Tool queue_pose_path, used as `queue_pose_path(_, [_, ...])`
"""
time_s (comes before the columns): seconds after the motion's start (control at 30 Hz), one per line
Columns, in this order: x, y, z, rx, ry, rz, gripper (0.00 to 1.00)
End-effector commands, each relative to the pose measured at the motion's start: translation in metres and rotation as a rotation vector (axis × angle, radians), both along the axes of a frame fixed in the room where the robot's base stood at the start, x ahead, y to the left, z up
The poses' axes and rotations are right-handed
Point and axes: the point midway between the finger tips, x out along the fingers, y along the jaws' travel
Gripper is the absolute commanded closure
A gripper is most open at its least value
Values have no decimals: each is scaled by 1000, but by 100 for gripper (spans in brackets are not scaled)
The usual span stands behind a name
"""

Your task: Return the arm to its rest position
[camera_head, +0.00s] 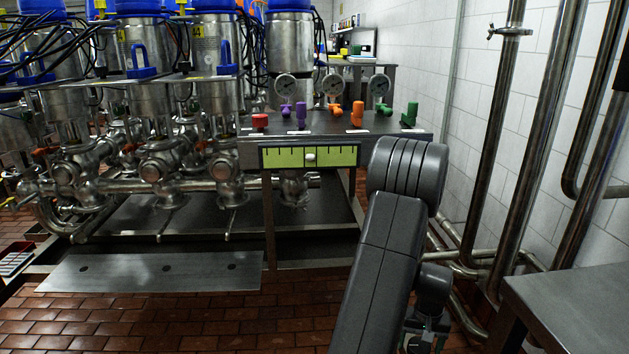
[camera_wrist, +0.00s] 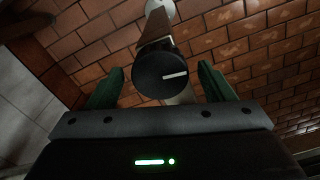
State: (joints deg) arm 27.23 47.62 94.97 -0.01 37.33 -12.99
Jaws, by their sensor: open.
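My dark grey arm (camera_head: 395,230) rises from the bottom of the head view, bends at a thick upper joint in front of the control panel's right end, and has a lower part hanging at its right. My gripper (camera_wrist: 161,68) shows in the wrist view with two green fingers spread apart. A round black end with a white line (camera_wrist: 160,75) appears between the fingers, on a brownish and pale stem. I cannot tell how far it is from them; they do not close on it. In the head view the gripper's fingers are not clearly visible.
A panel (camera_head: 310,155) with coloured knobs, gauges and a green scale stands behind my arm. Steel valves (camera_head: 160,170) fill the left. Vertical pipes (camera_head: 535,150) line the right wall. A metal table (camera_head: 580,300) is close at lower right. Brick floor (camera_head: 190,320) is open at lower left.

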Motion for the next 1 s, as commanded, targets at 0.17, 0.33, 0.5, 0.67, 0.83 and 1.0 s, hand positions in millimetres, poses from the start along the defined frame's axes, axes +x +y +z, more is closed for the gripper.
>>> queue_pose_path(0.17, [0,0,-1,1,1,-148,25])
queue_pose_path(0.33, [0,0,-1,1,1,-289,25])
queue_pose_path(0.5, [0,0,-1,1,0,-431,25])
queue_pose_path(0.67, [0,0,-1,1,-1,-563,25])
queue_pose_path(0.83, [0,0,-2,1,0,-703,25])
queue_pose_path(1.0, [0,0,-2,1,-2,-845,25])
